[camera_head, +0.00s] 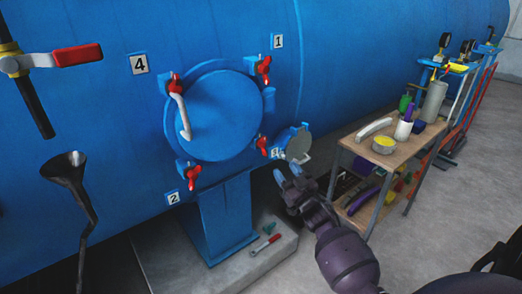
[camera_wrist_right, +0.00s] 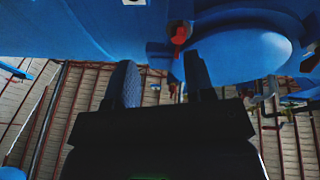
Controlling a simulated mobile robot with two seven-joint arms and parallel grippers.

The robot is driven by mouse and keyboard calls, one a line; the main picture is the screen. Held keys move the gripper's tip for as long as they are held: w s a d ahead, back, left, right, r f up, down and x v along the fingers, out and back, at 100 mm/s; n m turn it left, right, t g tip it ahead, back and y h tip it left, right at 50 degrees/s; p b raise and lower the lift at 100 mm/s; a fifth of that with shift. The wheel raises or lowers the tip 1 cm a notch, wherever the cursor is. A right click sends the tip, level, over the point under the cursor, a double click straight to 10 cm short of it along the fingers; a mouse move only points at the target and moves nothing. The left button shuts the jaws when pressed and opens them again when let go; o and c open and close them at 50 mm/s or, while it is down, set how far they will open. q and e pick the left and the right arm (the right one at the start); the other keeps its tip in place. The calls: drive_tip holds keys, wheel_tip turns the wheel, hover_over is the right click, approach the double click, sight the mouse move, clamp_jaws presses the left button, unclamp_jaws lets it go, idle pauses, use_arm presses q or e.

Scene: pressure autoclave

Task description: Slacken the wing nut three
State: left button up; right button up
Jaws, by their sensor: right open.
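Wing nut three (camera_head: 263,145) is the red nut at the lower right of the round blue door (camera_head: 222,118), beside a partly legible number plate (camera_head: 277,153). My right gripper (camera_head: 288,175) is open and empty, below and to the right of this nut and apart from it. In the right wrist view the two fingers (camera_wrist_right: 160,82) stand spread with nothing between them. A red wing nut (camera_wrist_right: 180,36) shows beyond them there; I cannot tell which one. My left gripper is not in view.
Other red wing nuts sit at plate 4 (camera_head: 175,84), plate 1 (camera_head: 264,68) and plate 2 (camera_head: 193,178). A small round grey-faced blue port (camera_head: 298,146) stands just right of nut three. A tool cart (camera_head: 352,148) is at the right. A red-handled tool (camera_head: 266,244) lies on the plinth.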

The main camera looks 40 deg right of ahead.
sight(264, 148)
drive_tip(key=w+r+y, duration=0.1)
drive_tip(key=w, duration=0.2)
drive_tip(key=w+a+r, duration=0.1)
drive_tip(key=w+r, duration=0.1)
drive_tip(key=w, duration=0.1)
drive_tip(key=w+r+y, duration=0.1)
drive_tip(key=w, duration=0.2)
drive_tip(key=shift+w+a+r+t+y+b, duration=0.15)
drive_tip(key=shift+a+r+t+y+b, duration=0.15)
drive_tip(key=shift+a+r+t+b, duration=0.1)
clamp_jaws()
idle(0.3)
